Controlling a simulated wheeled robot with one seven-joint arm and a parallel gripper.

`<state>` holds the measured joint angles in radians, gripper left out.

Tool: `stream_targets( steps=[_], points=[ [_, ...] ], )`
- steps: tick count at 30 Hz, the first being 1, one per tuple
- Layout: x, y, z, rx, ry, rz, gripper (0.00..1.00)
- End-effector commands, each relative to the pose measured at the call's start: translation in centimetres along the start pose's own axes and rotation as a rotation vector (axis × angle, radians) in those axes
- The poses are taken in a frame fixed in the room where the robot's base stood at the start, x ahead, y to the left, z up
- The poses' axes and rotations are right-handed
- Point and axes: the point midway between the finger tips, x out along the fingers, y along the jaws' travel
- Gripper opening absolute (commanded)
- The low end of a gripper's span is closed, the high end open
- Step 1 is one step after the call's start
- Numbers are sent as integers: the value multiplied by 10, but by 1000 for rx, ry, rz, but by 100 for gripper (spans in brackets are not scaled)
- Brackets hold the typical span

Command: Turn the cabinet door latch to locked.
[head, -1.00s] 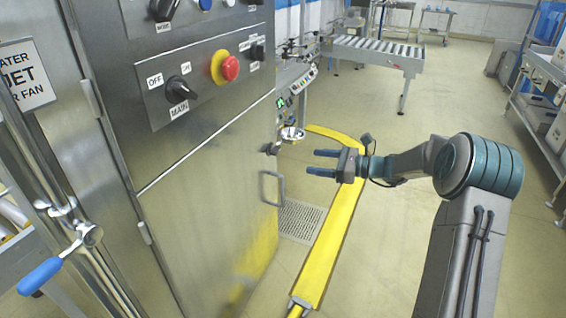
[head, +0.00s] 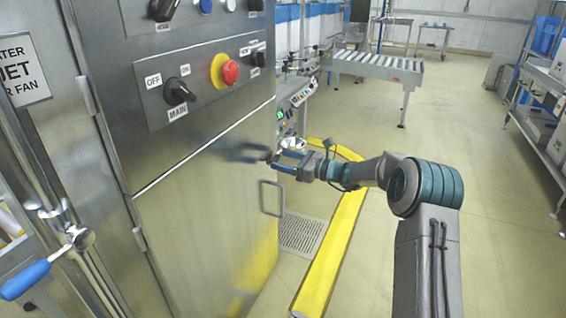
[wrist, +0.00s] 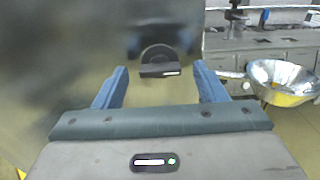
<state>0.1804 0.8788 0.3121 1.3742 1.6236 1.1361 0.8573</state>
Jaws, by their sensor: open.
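The cabinet door (head: 205,205) is a brushed steel panel below the control panel. Its latch (wrist: 158,61) is a dark round knob with a flat bar across it, a pale mark at the bar's right end. In the wrist view the bar lies about level. My gripper (head: 279,162) is at the door's right edge, fingers pointing at the door. In the head view the latch is mostly hidden at the fingertips.
A door handle (head: 271,198) sits just below my gripper. The control panel (head: 205,78) has a MAIN switch (head: 178,92) and a red emergency button (head: 230,72). A metal bowl (wrist: 284,82) is right of the fingers.

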Motion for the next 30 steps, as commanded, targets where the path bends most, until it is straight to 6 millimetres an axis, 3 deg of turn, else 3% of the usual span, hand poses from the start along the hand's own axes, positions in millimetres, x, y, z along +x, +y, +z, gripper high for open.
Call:
stream_targets(
  steps=[12, 13, 18, 30],
  points=[
    [11, 0, 0, -1, 1, 0, 65],
    [11, 0, 0, -1, 1, 0, 63],
    [11, 0, 0, -1, 1, 0, 21],
    [10, 0, -2, -59, 0, 0, 21]
  ],
)
